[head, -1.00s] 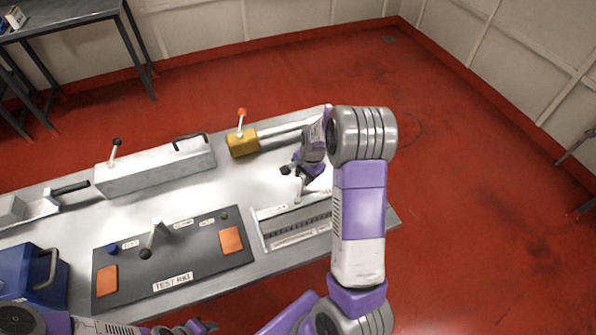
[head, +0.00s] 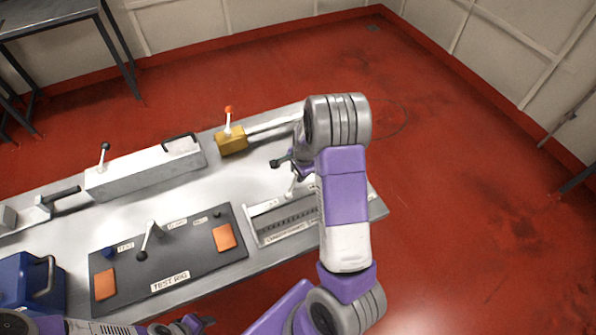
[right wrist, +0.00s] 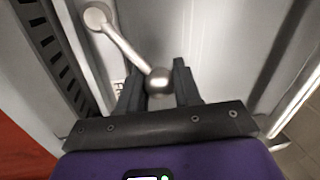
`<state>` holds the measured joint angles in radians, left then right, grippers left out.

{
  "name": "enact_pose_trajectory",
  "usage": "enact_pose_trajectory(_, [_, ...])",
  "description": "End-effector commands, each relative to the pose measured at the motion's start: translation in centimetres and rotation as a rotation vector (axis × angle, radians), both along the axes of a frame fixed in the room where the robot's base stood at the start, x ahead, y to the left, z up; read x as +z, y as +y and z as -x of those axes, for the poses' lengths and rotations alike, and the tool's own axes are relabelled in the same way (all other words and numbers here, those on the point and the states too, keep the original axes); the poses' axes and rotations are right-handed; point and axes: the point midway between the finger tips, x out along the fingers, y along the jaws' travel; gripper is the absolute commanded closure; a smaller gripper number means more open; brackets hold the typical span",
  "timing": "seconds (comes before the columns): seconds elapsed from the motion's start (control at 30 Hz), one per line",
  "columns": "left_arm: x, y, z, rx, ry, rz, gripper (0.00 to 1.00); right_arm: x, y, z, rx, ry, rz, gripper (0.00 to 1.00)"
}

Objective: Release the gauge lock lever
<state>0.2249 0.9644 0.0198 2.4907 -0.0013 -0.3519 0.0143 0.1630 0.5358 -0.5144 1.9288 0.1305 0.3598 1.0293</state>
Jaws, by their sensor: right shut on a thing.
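The gauge lock lever (right wrist: 127,46) is a metal rod running from a round pivot to a ball knob in the right wrist view. The ball knob (right wrist: 158,80) sits between the dark fingers of my right gripper (right wrist: 160,85), which is shut on it. In the head view the right gripper (head: 287,163) is above the slotted gauge (head: 285,222) at the bench's right end, partly hidden by my forearm. The lever there is mostly hidden. My left gripper (head: 190,325) is at the bottom edge, partly cut off, and its jaws are unclear.
The test rig panel (head: 185,262) with a lever and orange pads is left of the gauge. Behind are a yellow block (head: 231,142) with a red-tipped lever and a long grey box (head: 145,172). A blue case (head: 25,285) stands at the left.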

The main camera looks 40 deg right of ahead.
Motion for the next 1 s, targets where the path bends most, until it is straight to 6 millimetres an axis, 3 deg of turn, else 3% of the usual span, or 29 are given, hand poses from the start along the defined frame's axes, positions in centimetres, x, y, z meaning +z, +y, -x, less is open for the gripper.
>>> enact_pose_trajectory(0.03, [0.0,0.0,0.0,0.0,0.0,0.0,0.57,-0.1,-0.4,0.5,-0.012,0.007,0.002,1.0])
enact_pose_trajectory(0.07, [0.0,0.0,0.0,0.0,0.0,0.0,0.57,-0.1,-0.4,0.5,-0.012,0.008,0.001,0.65])
enact_pose_trajectory(0.2, [0.0,0.0,0.0,0.0,0.0,0.0,0.57,-0.1,-0.4,0.5,-0.011,0.007,0.002,0.44])
enact_pose_trajectory(0.57, [0.2,0.0,0.0,0.0,0.0,0.0,0.57,0.4,-0.2,0.3,-0.005,0.003,0.002,0.42])
enact_pose_trajectory(1.0, [2.3,0.0,0.0,0.0,0.0,0.0,0.57,6.9,-0.1,1.6,-0.007,0.004,0.0,0.42])
